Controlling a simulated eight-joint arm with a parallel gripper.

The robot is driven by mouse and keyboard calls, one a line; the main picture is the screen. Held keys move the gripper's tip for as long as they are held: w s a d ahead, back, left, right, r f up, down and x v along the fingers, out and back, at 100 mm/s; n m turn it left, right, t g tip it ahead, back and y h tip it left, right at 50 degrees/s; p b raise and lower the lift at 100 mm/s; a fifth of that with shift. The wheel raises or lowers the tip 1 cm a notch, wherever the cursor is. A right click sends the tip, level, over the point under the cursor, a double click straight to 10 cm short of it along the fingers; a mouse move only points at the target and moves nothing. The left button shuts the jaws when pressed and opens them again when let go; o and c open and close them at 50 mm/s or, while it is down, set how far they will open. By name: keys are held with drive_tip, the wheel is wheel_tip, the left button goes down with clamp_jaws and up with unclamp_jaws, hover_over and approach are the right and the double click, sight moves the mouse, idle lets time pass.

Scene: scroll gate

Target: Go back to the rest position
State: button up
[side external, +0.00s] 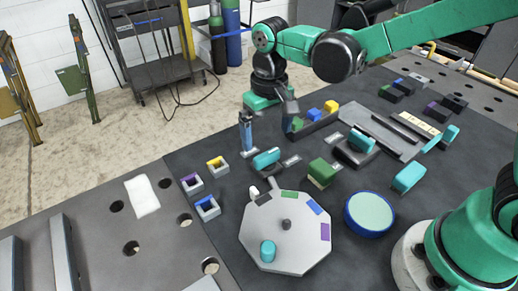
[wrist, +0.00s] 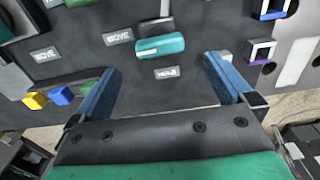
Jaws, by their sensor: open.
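My gripper (side external: 270,138) hangs above the dark mat, its blue fingers spread wide. In the wrist view my gripper (wrist: 162,64) is open with nothing held between the fingers. A teal handle (wrist: 160,45) lies on the mat below and just beyond the fingertips, apart from them. The same teal handle (side external: 266,159) shows in the side view, below the gripper. Small label plates lie around it, one of them (wrist: 167,73) between it and the gripper's palm in the picture. No marker for a rest position shows.
A pale octagonal plate (side external: 285,262) with a teal knob stands in front, beside a blue-rimmed round dish (side external: 369,213). Open square frames (side external: 207,208) lie to the left. Space above the mat is open.

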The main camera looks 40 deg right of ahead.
drive_tip(key=s+d+r+t, duration=0.5)
drive_tip(key=s+d+t, duration=0.2)
drive_tip(key=d, duration=0.1)
drive_tip(key=shift+s+d+r, duration=0.15)
drive_tip(key=shift+d+r, duration=0.15)
drive_tip(key=shift+d, duration=0.1)
